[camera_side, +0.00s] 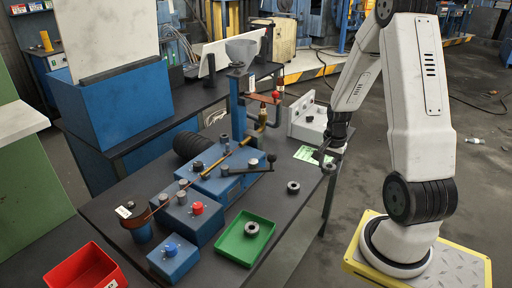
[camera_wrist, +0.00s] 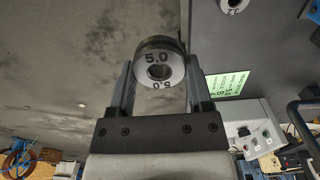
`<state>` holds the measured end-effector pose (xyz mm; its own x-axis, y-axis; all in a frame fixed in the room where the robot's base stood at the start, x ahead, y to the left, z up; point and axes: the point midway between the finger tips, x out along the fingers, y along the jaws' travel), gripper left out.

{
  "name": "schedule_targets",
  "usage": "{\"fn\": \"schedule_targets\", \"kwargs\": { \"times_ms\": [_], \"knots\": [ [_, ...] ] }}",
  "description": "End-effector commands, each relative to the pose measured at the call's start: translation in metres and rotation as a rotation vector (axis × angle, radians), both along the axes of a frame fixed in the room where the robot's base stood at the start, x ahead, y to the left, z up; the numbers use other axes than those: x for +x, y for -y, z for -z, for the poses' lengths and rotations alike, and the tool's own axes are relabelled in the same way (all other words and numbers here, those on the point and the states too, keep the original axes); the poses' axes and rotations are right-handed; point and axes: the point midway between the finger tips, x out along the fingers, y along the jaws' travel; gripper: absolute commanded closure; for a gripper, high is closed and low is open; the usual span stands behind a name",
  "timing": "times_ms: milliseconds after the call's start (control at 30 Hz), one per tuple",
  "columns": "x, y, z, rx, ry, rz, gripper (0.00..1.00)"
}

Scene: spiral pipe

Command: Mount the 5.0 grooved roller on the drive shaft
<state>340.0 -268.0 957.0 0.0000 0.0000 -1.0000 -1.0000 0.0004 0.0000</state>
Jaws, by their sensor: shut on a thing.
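My gripper (camera_wrist: 160,82) is shut on a metal roller marked 5.0 (camera_wrist: 158,49), gripping it from both sides in the wrist view. The roller's ringed end with its centre hole faces the wrist camera. In the side view my gripper (camera_side: 327,156) is near the right edge of the black table, with the roller (camera_side: 328,168) small and dark at its tip. The blue machine (camera_side: 222,186) on the table carries several grey knobs or rollers on top. I cannot tell which part is the drive shaft.
A loose roller (camera_side: 293,187) lies on the black table (camera_side: 285,215). Another ring lies in the green tray (camera_side: 236,251). A green card (camera_side: 305,154) and a white-grey box (camera_side: 300,121) are near my gripper. A black lever (camera_side: 250,170) sticks out over the blue machine. A red bin (camera_side: 84,270) stands front left.

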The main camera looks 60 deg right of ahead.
Motion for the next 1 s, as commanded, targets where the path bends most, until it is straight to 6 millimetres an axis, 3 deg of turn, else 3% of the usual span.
{"fn": "schedule_targets", "kwargs": {
  "times_ms": [167, 367, 700, 1000],
  "knots": [
    [0.008, 0.004, -0.001, -0.001, 0.001, -0.001, 1.0],
    [0.033, 0.013, -0.003, -0.002, 0.001, -0.003, 1.0],
    [0.105, 0.03, -0.013, -0.002, 0.002, -0.004, 1.0],
    [0.171, 0.032, -0.023, -0.002, 0.002, -0.004, 1.0]
  ]
}}
